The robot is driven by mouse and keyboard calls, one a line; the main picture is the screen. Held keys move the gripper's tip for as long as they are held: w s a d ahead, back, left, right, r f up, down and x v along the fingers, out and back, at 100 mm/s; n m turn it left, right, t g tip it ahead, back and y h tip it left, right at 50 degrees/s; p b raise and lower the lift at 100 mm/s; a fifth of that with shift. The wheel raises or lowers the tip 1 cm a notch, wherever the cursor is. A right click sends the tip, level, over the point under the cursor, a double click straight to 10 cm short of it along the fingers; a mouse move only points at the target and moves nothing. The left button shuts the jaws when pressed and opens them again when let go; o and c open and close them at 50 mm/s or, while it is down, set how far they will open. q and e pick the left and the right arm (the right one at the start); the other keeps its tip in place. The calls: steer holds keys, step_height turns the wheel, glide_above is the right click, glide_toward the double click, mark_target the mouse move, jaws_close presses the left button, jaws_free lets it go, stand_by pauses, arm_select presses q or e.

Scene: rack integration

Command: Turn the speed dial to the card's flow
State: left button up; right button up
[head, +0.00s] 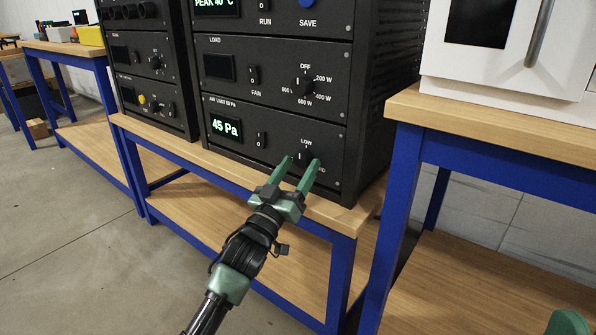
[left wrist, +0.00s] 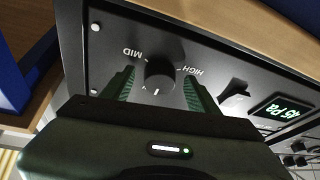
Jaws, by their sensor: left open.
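The speed dial (head: 303,153) is a black round knob on the lowest panel of the black rack, with LOW above it. The left wrist view shows the dial (left wrist: 160,75) with MID and HIGH beside it; a white mark on it points toward the gripper's body. My left gripper (head: 302,163) is open, its green fingers on either side of the dial. In the left wrist view (left wrist: 158,90) gaps show between dial and fingers. The display (head: 225,127) reads 45 Pa. I make out no flow card. A green part of mine (head: 568,323), likely of my right arm, shows at the lower right corner.
Left of the dial is a small rocker switch (head: 261,140). Above is the LOAD panel with its own dial (head: 304,83). The rack stands on a wooden bench (head: 340,215) with blue legs. Another bench (head: 440,115) with a white cabinet stands at right.

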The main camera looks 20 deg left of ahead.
arm_select(q)
jaws_close()
steer(key=shift+m, duration=0.4)
